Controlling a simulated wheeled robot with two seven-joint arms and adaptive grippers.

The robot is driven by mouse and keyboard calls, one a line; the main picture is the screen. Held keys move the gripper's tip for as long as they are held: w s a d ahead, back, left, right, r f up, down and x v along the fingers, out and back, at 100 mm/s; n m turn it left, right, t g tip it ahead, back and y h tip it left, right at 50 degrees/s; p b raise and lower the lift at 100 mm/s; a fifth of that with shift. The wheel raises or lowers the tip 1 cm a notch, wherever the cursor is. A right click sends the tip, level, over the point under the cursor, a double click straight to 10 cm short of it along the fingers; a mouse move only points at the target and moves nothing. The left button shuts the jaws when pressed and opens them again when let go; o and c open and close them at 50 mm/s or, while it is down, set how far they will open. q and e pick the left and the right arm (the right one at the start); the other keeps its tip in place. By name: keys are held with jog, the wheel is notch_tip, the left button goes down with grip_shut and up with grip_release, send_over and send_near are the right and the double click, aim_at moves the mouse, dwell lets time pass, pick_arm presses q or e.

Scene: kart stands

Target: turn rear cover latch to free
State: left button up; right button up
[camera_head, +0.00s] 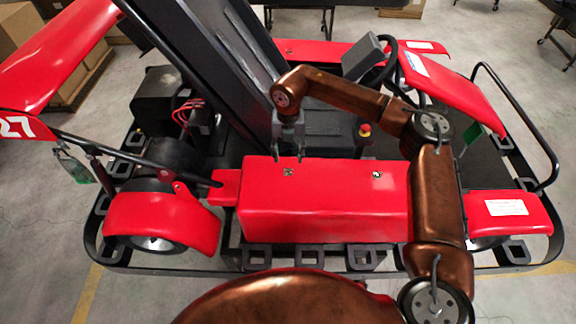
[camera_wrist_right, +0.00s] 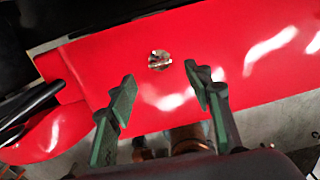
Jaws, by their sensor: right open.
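The red side cover (camera_head: 325,215) of the kart carries two small metal latches on its upper face. The rear cover latch (camera_head: 288,172) is the left one, and it also shows as a round metal piece in the right wrist view (camera_wrist_right: 160,60). The front latch (camera_head: 377,175) is farther right. My right gripper (camera_head: 289,157) hangs just behind and above the rear latch, fingers pointing down. In the wrist view its green-padded fingers (camera_wrist_right: 160,88) are open and empty, apart from the latch. I cannot tell the latch's turned position. My left gripper is out of view.
The tall dark seat (camera_head: 225,75) rises close behind and left of the gripper. A red-topped button (camera_head: 364,130) and the steering wheel (camera_head: 378,68) lie to the right. A red rear fender (camera_head: 162,220) stands left, and a black tube frame surrounds the kart.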

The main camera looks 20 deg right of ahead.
aim_at(288, 169)
notch_tip(288, 169, down, 5)
jog(key=shift+a+p, duration=0.1)
jog(key=shift+p, duration=0.6)
jog(key=shift+f, duration=0.55)
jog(key=c, duration=1.1)
